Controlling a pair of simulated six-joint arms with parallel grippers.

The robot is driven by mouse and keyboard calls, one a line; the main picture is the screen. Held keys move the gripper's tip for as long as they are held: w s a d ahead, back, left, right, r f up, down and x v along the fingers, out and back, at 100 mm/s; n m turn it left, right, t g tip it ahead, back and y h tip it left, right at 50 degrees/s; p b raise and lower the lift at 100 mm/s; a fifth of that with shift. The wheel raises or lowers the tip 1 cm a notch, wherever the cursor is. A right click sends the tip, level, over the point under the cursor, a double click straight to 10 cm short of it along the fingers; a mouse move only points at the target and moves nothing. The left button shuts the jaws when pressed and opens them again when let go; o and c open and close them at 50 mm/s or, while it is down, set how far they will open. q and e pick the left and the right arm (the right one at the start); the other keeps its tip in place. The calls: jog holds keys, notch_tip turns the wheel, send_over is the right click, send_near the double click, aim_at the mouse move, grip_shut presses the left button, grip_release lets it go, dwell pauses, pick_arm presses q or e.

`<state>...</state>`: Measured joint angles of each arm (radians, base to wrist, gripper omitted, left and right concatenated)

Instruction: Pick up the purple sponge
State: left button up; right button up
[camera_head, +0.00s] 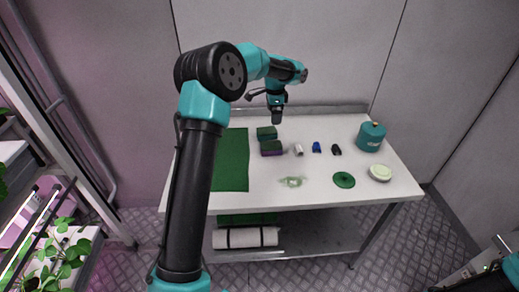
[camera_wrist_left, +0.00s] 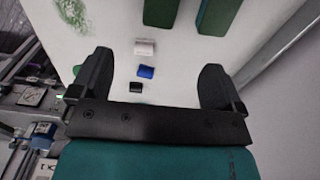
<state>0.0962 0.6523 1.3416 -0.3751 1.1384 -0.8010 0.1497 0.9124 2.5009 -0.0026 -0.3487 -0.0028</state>
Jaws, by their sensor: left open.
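The purple sponge (camera_head: 271,149) lies on the white table in the head view, with a dark green top and a purple edge low on its side. A similar green sponge (camera_head: 266,134) lies just behind it. In the left wrist view, two green blocks are cut off by the top edge; the left one (camera_wrist_left: 163,12) appears to be the purple sponge, the right one (camera_wrist_left: 213,15) the other sponge. My left gripper (camera_wrist_left: 157,82) is open and empty. In the head view it (camera_head: 277,118) hangs above the table's back part, slightly behind and right of the sponges. My right gripper is out of view.
Right of the sponges lie small white (camera_head: 298,150), blue (camera_head: 317,147) and black (camera_head: 336,149) objects. Farther right stand a teal canister (camera_head: 371,136), a green disc (camera_head: 344,180) and a round pale item (camera_head: 380,173). A green mat (camera_head: 232,165) lies left.

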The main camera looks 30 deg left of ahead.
pick_arm(q)
jog(key=shift+s+a+r, duration=0.1)
jog(key=shift+a+r, duration=0.05)
jog(key=shift+a, duration=0.25)
send_near(271, 145)
notch_tip(271, 145, down, 5)
jog(key=shift+f, duration=0.15)
jog(key=shift+f, duration=0.1)
dwell(0.4)
